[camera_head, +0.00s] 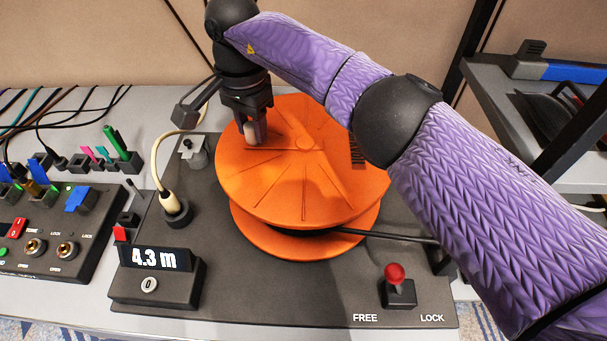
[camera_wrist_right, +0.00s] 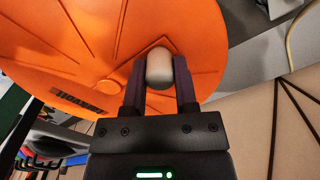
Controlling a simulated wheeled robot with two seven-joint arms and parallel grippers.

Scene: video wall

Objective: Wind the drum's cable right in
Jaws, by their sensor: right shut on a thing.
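The orange drum (camera_head: 310,185) lies flat on a dark base plate in the head view. Its upper disc carries raised ribs and a central hub. My right gripper (camera_head: 254,138) is shut on the drum's pale crank knob (camera_wrist_right: 160,68), near the disc's upper left edge. The black cable (camera_head: 385,235) leaves the drum's right side toward a dark guide, where my arm partly hides it. The display (camera_head: 160,258) reads 4.3 m. A red-topped lever (camera_head: 395,275) stands between the FREE and LOCK labels, and I cannot tell its exact setting. My left gripper is not in view.
A panel with switches and coloured plugs (camera_head: 50,225) stands at the left. A beige cable (camera_head: 163,165) rises from a socket beside the drum. A grey shelf (camera_head: 500,110) with a dark post stands at the right. The base plate's front is mostly clear.

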